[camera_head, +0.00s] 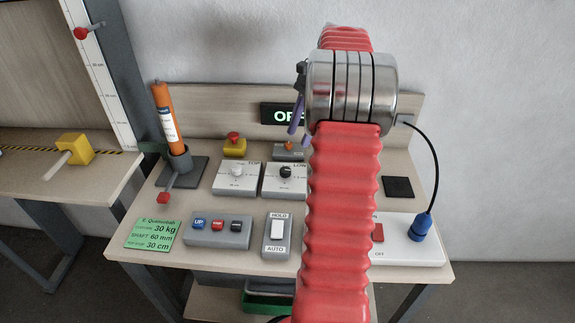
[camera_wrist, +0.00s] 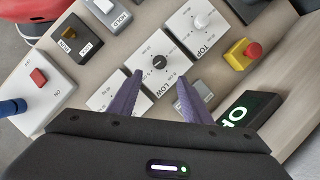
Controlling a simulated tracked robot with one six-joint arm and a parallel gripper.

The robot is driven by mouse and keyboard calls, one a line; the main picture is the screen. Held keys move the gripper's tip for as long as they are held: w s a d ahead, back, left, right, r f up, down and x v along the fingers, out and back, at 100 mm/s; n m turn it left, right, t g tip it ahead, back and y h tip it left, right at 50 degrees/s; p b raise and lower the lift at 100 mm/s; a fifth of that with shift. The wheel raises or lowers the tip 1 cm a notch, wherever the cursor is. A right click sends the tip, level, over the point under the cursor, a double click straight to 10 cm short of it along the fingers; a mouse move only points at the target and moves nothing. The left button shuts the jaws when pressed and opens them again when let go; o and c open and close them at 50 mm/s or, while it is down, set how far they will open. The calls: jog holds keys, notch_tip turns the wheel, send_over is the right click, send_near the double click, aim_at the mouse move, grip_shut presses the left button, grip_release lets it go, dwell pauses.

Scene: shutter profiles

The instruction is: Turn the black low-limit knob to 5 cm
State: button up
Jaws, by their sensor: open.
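The black low-limit knob (camera_head: 286,171) sits on the white sloped face of the LOW box (camera_head: 272,186), partly beside my arm in the head view. In the wrist view the knob (camera_wrist: 159,62) is at the upper middle of the LOW box (camera_wrist: 152,78), with a light pointer mark too small to read. My gripper (camera_wrist: 162,77) is open and empty, its two purple fingers spread on either side of the lower part of the box. The knob lies just beyond the line between the fingertips. I cannot tell the height above it. In the head view my gripper (camera_head: 298,115) is largely hidden.
The TOP box (camera_head: 237,178) with a white knob adjoins the LOW box. A red-and-yellow emergency stop (camera_head: 234,145), a lit green display (camera_head: 283,114), a HOLD/AUTO switch (camera_head: 277,235) and a button box (camera_head: 218,232) stand around. An orange tube (camera_head: 168,118) stands at left.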

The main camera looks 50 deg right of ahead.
aim_at(285, 170)
jog(key=x, duration=1.1)
jog(key=shift+w+a+f, duration=0.1)
jog(key=shift+a+f, duration=0.15)
jog(key=shift+f, duration=0.1)
jog(key=c, duration=1)
jog(key=shift+n, duration=0.5)
jog(key=shift+n+g, duration=0.3)
jog(key=o, duration=1)
jog(key=v, duration=1.3)
jog(key=shift+d+r, duration=0.3)
jog(key=shift+d, duration=0.05)
